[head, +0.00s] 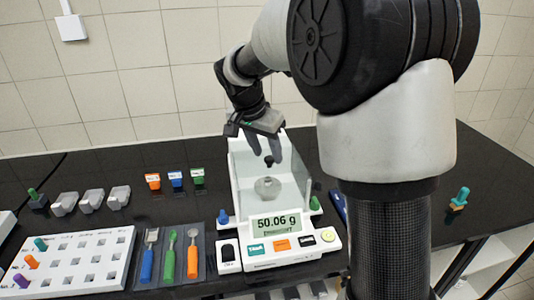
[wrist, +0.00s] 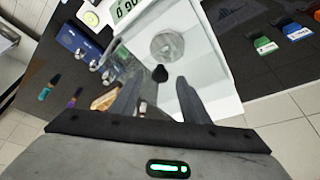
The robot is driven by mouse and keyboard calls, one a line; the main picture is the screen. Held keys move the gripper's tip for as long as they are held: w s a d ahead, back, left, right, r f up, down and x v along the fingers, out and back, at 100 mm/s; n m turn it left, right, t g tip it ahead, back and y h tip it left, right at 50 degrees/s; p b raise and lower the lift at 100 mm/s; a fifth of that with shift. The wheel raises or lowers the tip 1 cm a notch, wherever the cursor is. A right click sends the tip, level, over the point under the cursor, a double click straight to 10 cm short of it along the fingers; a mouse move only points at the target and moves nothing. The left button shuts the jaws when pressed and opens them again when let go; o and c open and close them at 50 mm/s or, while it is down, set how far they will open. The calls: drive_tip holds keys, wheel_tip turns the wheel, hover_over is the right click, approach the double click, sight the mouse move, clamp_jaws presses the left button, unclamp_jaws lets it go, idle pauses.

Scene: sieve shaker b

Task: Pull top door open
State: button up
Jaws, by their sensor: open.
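The white balance (head: 285,254) stands on the black bench, its display reading 50.06 g. Clear walls enclose its weighing chamber. A small black knob (head: 269,161) shows at the top of the chamber; the edges of the clear top door are hard to make out. The knob also shows in the wrist view (wrist: 160,73), between and just beyond the fingertips. My gripper (head: 264,150) is open and points down at the knob from above. I see no finger touching it. A round clear dish (head: 267,187) sits inside the chamber below; it also shows in the wrist view (wrist: 167,45).
A blue knob (head: 223,217) and a green knob (head: 315,204) flank the balance. A white perforated rack (head: 75,262) and a tool tray (head: 203,262) lie to the left. Orange, blue and green containers (head: 175,178) stand behind. My arm blocks the view at right.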

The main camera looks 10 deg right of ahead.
drive_tip(key=shift+w+d+f, duration=0.15)
drive_tip(key=shift+f, duration=0.45)
